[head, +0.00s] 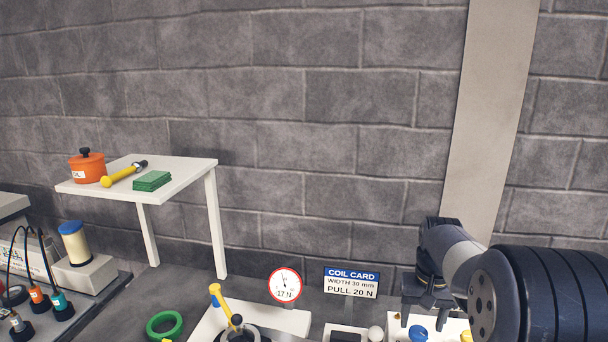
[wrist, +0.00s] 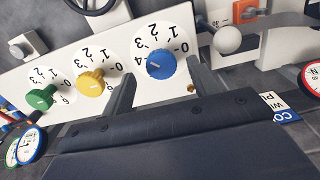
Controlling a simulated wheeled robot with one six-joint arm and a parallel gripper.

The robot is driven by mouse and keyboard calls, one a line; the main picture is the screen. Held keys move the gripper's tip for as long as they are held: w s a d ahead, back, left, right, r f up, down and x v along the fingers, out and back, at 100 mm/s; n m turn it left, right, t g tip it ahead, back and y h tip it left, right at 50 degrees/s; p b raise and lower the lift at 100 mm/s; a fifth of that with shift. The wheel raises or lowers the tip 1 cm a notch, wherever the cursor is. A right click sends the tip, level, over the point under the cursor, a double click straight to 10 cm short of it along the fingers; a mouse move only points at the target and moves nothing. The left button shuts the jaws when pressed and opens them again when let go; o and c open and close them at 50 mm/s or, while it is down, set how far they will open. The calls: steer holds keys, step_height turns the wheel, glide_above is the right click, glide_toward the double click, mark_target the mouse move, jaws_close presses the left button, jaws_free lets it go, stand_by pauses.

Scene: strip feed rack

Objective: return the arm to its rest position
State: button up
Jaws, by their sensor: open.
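My gripper (head: 428,312) is at the lower right of the head view, with its fingers pointing down above a white dial panel. In the wrist view my gripper (wrist: 162,70) is open, and its fingers stand apart on either side of a blue knob (wrist: 160,65). The blue knob also shows below the fingers in the head view (head: 418,333). I see nothing held, and I cannot tell how far the fingertips are from the knob. My arm reaches in from the right edge of the head view.
A yellow knob (wrist: 91,84), a green knob (wrist: 40,98) and a white ball (wrist: 228,40) are near the gripper. A coil card (head: 351,283) and a round gauge (head: 285,285) stand to its left. A white side table (head: 190,166) is further left. The wall behind is bare.

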mark_target(416, 331)
step_height(416, 331, down, 3)
steer(key=shift+f, duration=0.15)
steer(key=m, duration=0.4)
steer(key=shift+w+a+m, duration=0.1)
steer(key=shift+a+m, duration=0.05)
steer(key=shift+m, duration=0.25)
steer(key=m+b, duration=0.1)
steer(key=m, duration=0.3)
steer(key=shift+w+a+m, duration=0.1)
steer(key=shift+m, duration=0.2)
steer(key=m, duration=0.3)
steer(key=shift+w+m, duration=0.1)
steer(key=shift+m, duration=0.3)
steer(key=m+b, duration=0.1)
steer(key=m, duration=0.3)
steer(key=shift+w, duration=0.1)
steer(key=shift+r+m, duration=0.4)
steer(key=shift+r+b, duration=0.3)
steer(key=shift+r, duration=0.65)
steer(key=shift+a, duration=0.1)
